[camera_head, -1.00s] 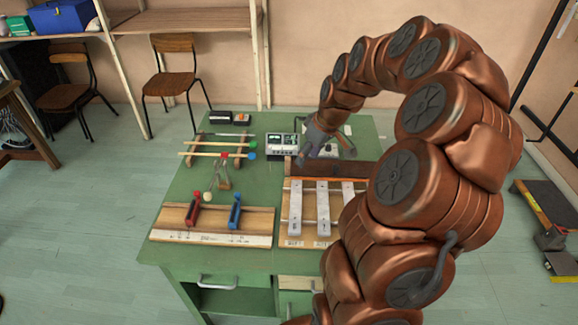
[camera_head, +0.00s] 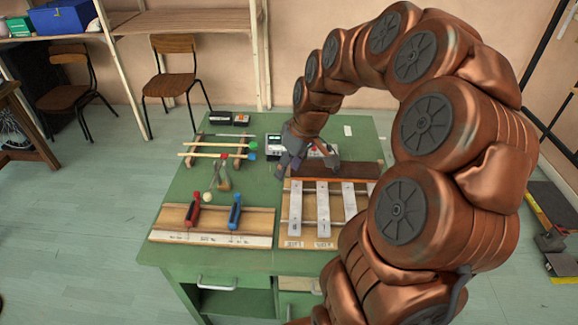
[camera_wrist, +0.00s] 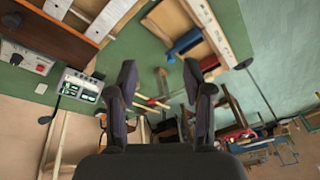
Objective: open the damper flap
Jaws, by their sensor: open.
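A dark brown wooden strip (camera_head: 352,171), which looks like the damper flap, lies along the back of the board with metal bars (camera_head: 322,212). In the wrist view the brown strip (camera_wrist: 42,34) is at the upper left, beside the pale bars (camera_wrist: 112,20). My gripper (camera_head: 304,163) is open and empty, above the table behind the bars, near the left end of the strip. In the wrist view its two fingers (camera_wrist: 160,80) are spread with nothing between them. My arm partly hides the board's right side. I cannot tell the flap's exact angle.
A meter box (camera_wrist: 82,86) is close to my gripper. Left of it are mallets on a rack (camera_head: 216,151) and a board with a red and a blue clamp-like piece (camera_head: 212,222). A switch box (camera_wrist: 27,58) is behind the strip. The green table's (camera_head: 178,185) left side has bare patches.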

